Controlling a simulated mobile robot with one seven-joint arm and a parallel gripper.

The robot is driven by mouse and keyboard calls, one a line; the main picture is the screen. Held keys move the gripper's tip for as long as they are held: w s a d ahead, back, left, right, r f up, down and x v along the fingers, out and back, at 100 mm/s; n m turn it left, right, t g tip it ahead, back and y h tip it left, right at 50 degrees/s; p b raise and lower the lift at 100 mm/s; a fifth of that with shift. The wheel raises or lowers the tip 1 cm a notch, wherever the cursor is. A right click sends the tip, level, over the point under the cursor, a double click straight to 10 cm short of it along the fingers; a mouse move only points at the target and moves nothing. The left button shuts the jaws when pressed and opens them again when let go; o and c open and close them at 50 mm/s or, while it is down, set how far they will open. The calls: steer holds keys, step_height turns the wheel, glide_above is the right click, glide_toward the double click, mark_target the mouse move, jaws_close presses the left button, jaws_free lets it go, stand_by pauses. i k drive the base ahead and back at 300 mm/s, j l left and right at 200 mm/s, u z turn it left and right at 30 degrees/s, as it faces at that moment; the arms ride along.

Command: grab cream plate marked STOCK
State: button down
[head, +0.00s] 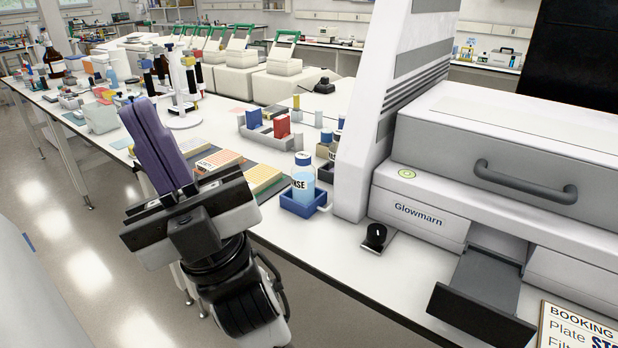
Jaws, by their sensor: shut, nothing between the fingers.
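Several plates lie in a row on a dark mat on the bench, just right of my gripper. The nearest plate (264,178) is cream-yellow with rows of wells. Another plate (218,160) behind it has dark print on its side, too small to read. A third plate (192,147) is partly hidden behind my gripper's fingers. I cannot read STOCK on any of them. My gripper (137,106) is shut and empty, with its purple fingers together and pointing up and left, at the bench's front edge. It appears apart from the plates.
A blue holder (300,203) with a bottle stands right of the plates. The Glowmarn machine (420,215) has its tray (483,305) pulled out. A black knob (376,237) and a booking sign (580,330) are nearby. A pipette stand (183,122) is behind my gripper.

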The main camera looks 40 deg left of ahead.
mark_target(191, 147)
steer(key=u, duration=1.75)
steer(key=i+j, duration=0.25)
steer(key=i, duration=0.45)
steer(key=i+j+u, duration=0.15)
steer(key=i, duration=0.55)
steer(key=i+j, duration=0.2)
steer(key=i, duration=0.5)
steer(key=i+u, duration=0.25)
steer(key=k+j+z, duration=0.15)
steer(key=i+l, duration=0.05)
